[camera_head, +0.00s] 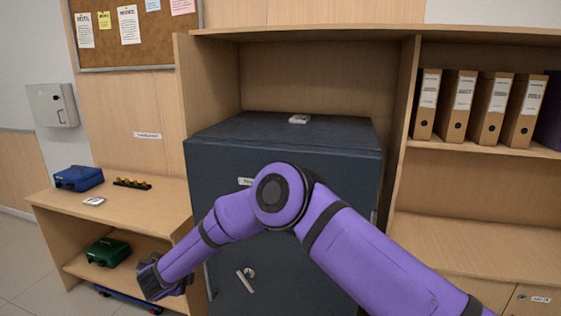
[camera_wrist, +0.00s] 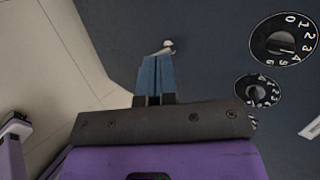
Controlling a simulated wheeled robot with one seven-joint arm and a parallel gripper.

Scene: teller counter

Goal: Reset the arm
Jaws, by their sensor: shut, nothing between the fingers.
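My purple arm reaches across the front of a dark blue-grey safe (camera_head: 300,135) and bends at a joint in front of its door. The arm's far end hangs low at the left, by the safe's lower left side. My gripper (camera_wrist: 156,66) shows in the wrist view with its two blue fingers together and nothing between them. A small pale fitting (camera_wrist: 168,45) appears just beyond the fingertips; I cannot tell whether they touch. The wrist view also shows a large black number dial (camera_wrist: 284,40) and a smaller dial (camera_wrist: 258,90). The arm hides part of the door in the head view.
A wooden desk (camera_head: 120,205) at the left holds a blue box (camera_head: 79,178) and a black tray with yellow items (camera_head: 132,183). A green box (camera_head: 107,252) sits on its lower shelf. Shelving with binders (camera_head: 457,105) stands at the right. A small white item (camera_head: 299,119) lies on the safe.

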